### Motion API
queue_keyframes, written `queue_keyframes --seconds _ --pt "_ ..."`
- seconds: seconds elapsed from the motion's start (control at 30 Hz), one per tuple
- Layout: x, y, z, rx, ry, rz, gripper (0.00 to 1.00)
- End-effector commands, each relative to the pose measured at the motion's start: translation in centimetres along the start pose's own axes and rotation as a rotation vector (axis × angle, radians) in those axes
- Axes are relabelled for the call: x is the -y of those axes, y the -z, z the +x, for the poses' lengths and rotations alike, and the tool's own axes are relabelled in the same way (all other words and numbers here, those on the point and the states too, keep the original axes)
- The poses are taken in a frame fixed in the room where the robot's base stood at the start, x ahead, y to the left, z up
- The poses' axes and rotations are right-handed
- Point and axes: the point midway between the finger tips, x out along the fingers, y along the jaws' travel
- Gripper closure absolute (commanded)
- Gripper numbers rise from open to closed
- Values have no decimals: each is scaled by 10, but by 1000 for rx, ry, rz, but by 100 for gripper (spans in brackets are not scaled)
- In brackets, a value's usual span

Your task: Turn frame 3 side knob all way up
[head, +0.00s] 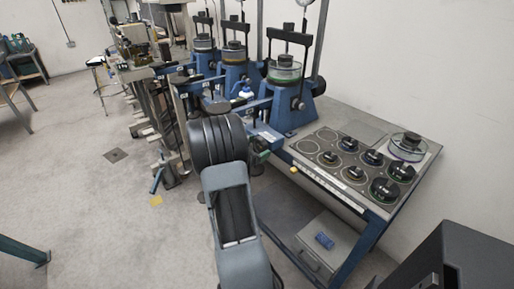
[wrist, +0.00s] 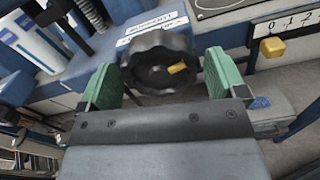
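A black lobed knob (wrist: 158,64) with a yellow mark shows in the wrist view, on the front of a blue frame. My gripper (wrist: 163,78) is open, with one green-padded finger on each side of the knob. I cannot tell whether the pads touch it. The yellow mark points to the right. A label above the knob is too blurred to read. In the head view my gripper (head: 259,156) shows as a green pad beyond my arm, beside the blue frame (head: 288,112) nearest the bench; the knob is hidden there.
A bench panel (head: 330,138) with several black weights stands to the right. A yellow knob (head: 293,169) sits at its front edge, beside a numbered scale in the wrist view (wrist: 290,25). A grey box (head: 322,250) lies below. Open floor (head: 80,200) is to the left.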

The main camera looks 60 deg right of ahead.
Motion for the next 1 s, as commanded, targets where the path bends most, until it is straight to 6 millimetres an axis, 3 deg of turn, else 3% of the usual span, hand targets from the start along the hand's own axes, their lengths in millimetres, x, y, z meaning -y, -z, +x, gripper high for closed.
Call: queue_keyframes --seconds 0.4,0.87,0.9,1.0 --pt "0 0 0 0 0 0 50" --pt "0 0 0 1 0 70 50" --pt "0 0 0 1 0 70 24" --pt "0 0 0 0 0 70 15"
